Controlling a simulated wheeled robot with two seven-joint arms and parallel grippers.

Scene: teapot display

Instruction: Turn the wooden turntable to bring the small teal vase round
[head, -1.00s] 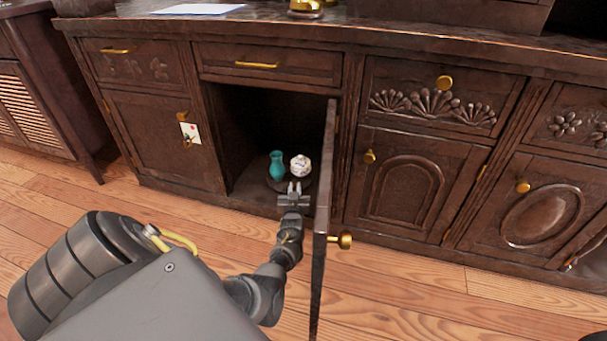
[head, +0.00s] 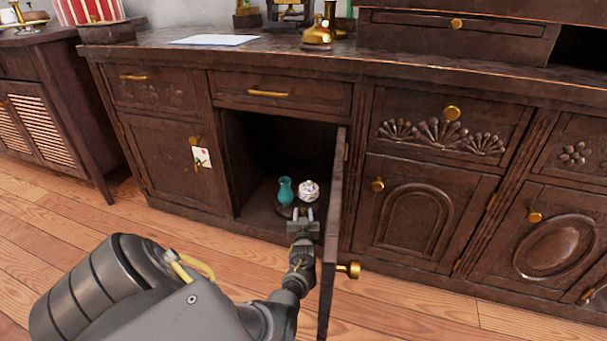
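The small teal vase (head: 285,190) stands upright inside the open cabinet compartment, left of a white patterned lidded pot (head: 308,190). Both stand on the dark round turntable (head: 279,209), which is hard to tell from the shadowed cabinet floor; my gripper covers part of its front. My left gripper (head: 303,213) is at the compartment's opening, just in front of the pot and to the right of the vase. Its two fingers point inward and stand apart with nothing seen between them. Whether they touch the turntable cannot be told. My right gripper is out of view.
The open cabinet door (head: 334,230) with its brass knob (head: 349,269) stands close to the right of my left arm. The frame post (head: 221,150) bounds the opening on the left. The compartment is dark behind the vase and pot. Wooden floor lies in front.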

